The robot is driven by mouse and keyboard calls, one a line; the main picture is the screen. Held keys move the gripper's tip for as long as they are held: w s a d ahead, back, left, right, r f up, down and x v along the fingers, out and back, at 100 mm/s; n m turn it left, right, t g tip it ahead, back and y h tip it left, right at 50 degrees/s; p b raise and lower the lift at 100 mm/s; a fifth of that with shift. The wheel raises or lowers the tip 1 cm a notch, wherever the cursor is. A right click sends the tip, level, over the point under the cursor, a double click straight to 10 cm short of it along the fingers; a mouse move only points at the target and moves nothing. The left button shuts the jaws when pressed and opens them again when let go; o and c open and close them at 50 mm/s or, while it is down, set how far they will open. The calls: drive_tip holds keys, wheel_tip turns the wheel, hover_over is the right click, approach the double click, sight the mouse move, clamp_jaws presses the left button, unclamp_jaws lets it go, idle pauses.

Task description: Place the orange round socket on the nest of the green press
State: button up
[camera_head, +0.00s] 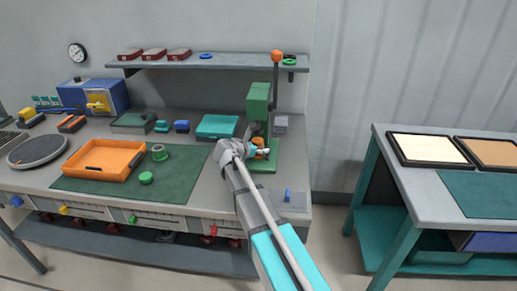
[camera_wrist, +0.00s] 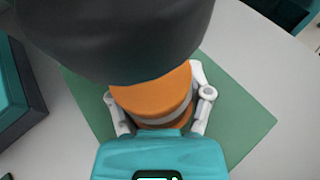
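The green press (camera_head: 258,102) stands at the right end of the bench, with a green base plate (camera_head: 267,164) and an orange-knobbed lever (camera_head: 277,58). The base plate also shows in the wrist view (camera_wrist: 247,122). The orange round socket (camera_wrist: 155,97), with a pale band, sits between the two fingers of my gripper (camera_wrist: 162,108), which flank it closely on both sides. In the head view my gripper (camera_head: 258,150) is at the press, over the base plate, with orange showing at its tip. The nest is hidden, so I cannot tell whether the socket touches it.
A dark rounded part (camera_wrist: 115,35) covers the top of the wrist view, close above the socket. A teal tray (camera_head: 217,126) is left of the press. An orange tray (camera_head: 104,158) lies on the green mat (camera_head: 175,190). A shelf (camera_head: 210,62) runs above.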

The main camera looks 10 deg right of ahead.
drive_tip(key=o, duration=0.4)
drive_tip(key=shift+r, duration=0.1)
drive_tip(key=p+v, duration=0.4)
drive_tip(key=v, duration=0.6)
drive_tip(key=shift+a+r, duration=0.15)
drive_tip(key=shift+r, duration=0.1)
drive_tip(key=shift+p+v, duration=0.4)
drive_tip(key=shift+v, duration=0.45)
drive_tip(key=shift+f, duration=0.15)
